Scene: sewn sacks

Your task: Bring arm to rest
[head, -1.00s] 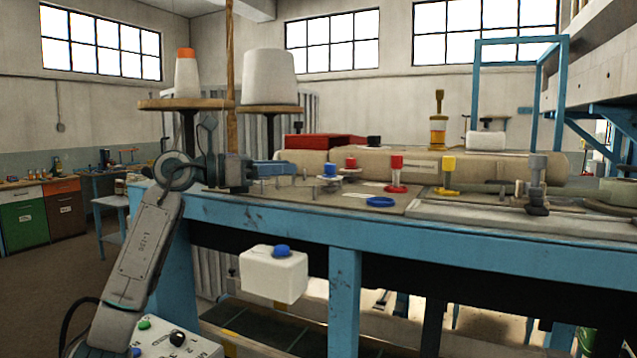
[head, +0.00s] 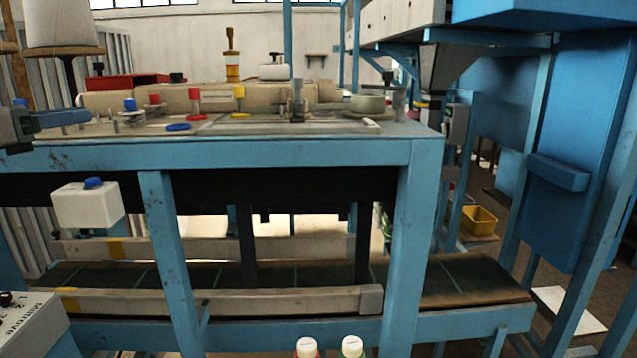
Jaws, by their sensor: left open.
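My left gripper (head: 72,118) shows at the left edge of the head view, with dark housing and blue fingers pointing right. It is open, and I see nothing between its fingers. It is over the left end of the blue bench (head: 270,155), near small metal pegs and a blue-topped spool. I cannot tell whether it touches anything there. Most of the left arm is cut off by the picture edge. My right gripper and arm are not in view.
Coloured spools, a red one (head: 194,98) and a yellow one (head: 239,97), and a blue ring (head: 178,127) are on the bench. A white container (head: 85,207) hangs below its front. A dark conveyor belt (head: 450,283) runs underneath. A blue cabinet (head: 575,150) stands right.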

